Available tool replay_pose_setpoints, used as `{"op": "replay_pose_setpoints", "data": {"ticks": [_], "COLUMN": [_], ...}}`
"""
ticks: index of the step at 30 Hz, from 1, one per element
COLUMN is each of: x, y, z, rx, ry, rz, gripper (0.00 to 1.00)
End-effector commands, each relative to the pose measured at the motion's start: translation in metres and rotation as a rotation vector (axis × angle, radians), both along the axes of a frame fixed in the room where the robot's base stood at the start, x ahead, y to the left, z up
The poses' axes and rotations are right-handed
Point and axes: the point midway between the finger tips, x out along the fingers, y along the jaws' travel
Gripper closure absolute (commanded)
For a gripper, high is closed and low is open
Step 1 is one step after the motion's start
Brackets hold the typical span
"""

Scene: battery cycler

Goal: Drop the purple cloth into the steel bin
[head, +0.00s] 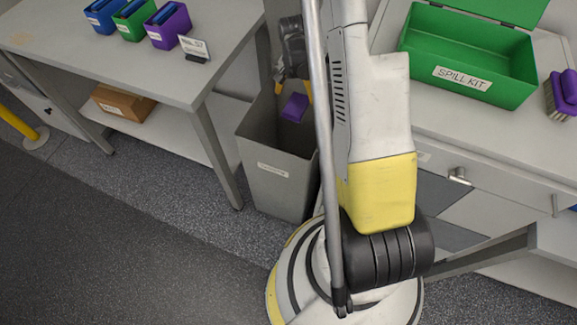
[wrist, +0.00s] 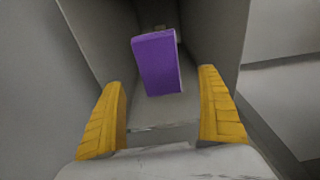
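The steel bin (head: 280,190) is a tall grey open-topped box standing on the floor between two workbenches. My gripper (head: 293,88) is over the bin's opening, pointing down, with its yellow fingers spread apart. The purple cloth (head: 294,107) is a small folded block just below the fingertips, within the outline of the bin's mouth. In the wrist view the cloth (wrist: 158,65) shows beyond the two open fingers, between the bin's grey walls, and neither finger touches it. I cannot tell whether it is in the air or resting on something.
A green spill kit box (head: 470,60) with its lid open and a purple brush (head: 562,92) are on the right bench. The left bench (head: 100,60) holds blue, green and purple small bins and a sign (head: 194,47). A cardboard box (head: 123,102) is on its lower shelf.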

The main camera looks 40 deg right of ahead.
Motion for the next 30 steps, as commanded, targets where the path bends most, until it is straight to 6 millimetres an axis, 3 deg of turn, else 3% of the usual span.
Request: {"op": "replay_pose_setpoints", "data": {"ticks": [11,24,30], "x": [0.0,-0.006,-0.007], "y": [0.001,0.01,0.012], "z": [0.006,0.093,0.116], "rx": [0.0,0.0,0.0], "ry": [0.0,0.0,0.0], "rz": [0.0,0.001,0.001], "gripper": [0.13,0.13,0.13]}}
